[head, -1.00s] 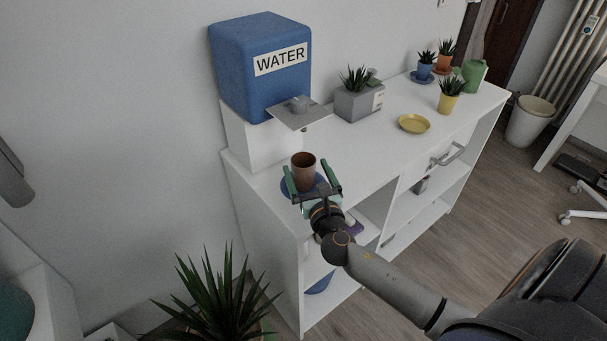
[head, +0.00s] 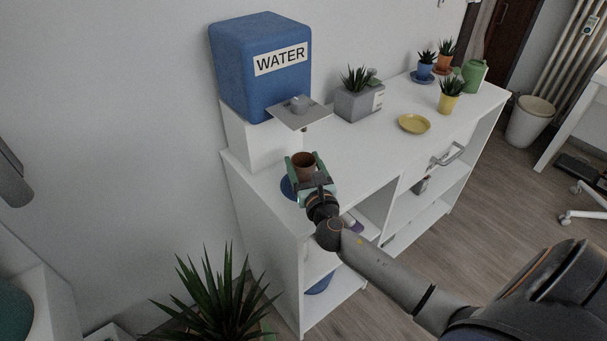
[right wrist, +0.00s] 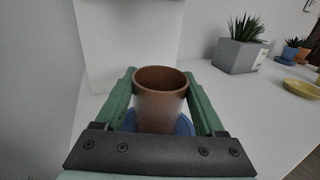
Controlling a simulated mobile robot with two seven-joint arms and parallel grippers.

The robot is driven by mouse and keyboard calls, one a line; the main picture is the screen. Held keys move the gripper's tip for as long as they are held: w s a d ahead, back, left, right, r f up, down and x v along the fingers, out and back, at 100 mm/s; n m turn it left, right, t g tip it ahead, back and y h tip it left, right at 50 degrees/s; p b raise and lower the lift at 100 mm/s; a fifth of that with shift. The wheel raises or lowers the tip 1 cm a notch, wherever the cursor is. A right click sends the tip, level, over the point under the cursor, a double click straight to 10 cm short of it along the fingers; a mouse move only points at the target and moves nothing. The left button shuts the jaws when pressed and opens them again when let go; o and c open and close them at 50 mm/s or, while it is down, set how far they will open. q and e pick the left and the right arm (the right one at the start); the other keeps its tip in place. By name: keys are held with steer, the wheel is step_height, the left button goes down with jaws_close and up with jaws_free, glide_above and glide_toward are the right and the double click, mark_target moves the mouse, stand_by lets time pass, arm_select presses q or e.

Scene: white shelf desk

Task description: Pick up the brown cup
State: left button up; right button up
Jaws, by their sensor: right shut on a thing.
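The brown cup (head: 303,164) is upright at the near left end of the white shelf desk, over a blue saucer (head: 287,188). My right gripper (head: 304,162) is shut on the cup, with a green finger on each side. In the right wrist view the cup (right wrist: 160,98) stands between the two fingers (right wrist: 162,100), and the blue saucer (right wrist: 184,124) shows behind and below it. I cannot tell whether the cup's base touches the saucer. My left gripper is not clearly in view.
A blue water dispenser (head: 258,85) on a white stand (head: 262,140) rises just behind the cup. A grey planter (head: 358,104), yellow plate (head: 414,124) and yellow potted plant (head: 450,98) stand farther right. The desk top between the cup and plate is clear.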

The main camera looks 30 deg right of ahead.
steer(key=c, duration=0.6)
jaws_close()
steer(key=shift+r, duration=0.1)
